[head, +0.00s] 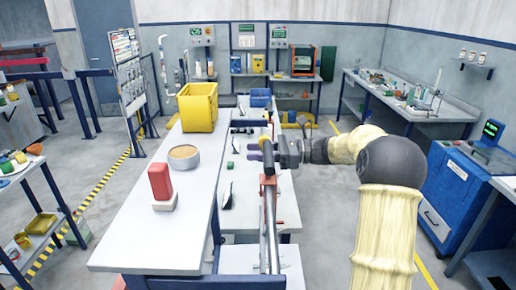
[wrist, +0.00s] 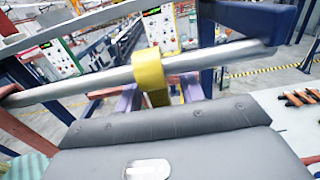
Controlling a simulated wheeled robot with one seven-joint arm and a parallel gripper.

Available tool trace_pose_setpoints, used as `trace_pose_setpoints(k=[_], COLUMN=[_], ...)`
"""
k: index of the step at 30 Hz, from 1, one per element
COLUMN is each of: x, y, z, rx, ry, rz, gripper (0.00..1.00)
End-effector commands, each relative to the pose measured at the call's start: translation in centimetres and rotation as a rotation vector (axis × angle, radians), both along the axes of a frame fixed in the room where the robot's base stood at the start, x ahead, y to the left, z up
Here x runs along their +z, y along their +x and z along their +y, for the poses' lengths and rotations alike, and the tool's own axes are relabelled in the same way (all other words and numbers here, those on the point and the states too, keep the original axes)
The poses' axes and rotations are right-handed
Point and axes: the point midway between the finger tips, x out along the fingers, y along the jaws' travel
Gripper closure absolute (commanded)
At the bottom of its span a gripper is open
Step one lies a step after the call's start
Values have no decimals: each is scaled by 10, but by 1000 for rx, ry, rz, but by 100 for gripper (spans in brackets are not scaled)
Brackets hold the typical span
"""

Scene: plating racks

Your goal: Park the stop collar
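The stop collar is a yellow ring (wrist: 149,69) around a bare metal rod (wrist: 205,58) in the wrist view. The rod crosses the picture, rising to the right. My gripper (wrist: 161,95) has its two purple fingers apart, below and to either side of the collar. I see no clear grip on it; whether a finger touches it I cannot tell. In the head view my gripper (head: 258,151) is over the long rail (head: 271,232) at the table's right side. The collar cannot be made out there.
A white table (head: 150,235) holds a red block (head: 160,181), a round tin (head: 184,157) and a yellow bin (head: 198,107). A red bracket (head: 268,181) stands at the rail near my gripper.

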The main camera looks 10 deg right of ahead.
Motion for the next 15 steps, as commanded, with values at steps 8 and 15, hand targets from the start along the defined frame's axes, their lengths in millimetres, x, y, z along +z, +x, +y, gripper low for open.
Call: trace_pose_setpoints(k=[8,15], x=[-1,0], y=[0,0], z=[0,0], rx=[0,0], ry=[0,0], rz=[0,0], gripper=[74,100])
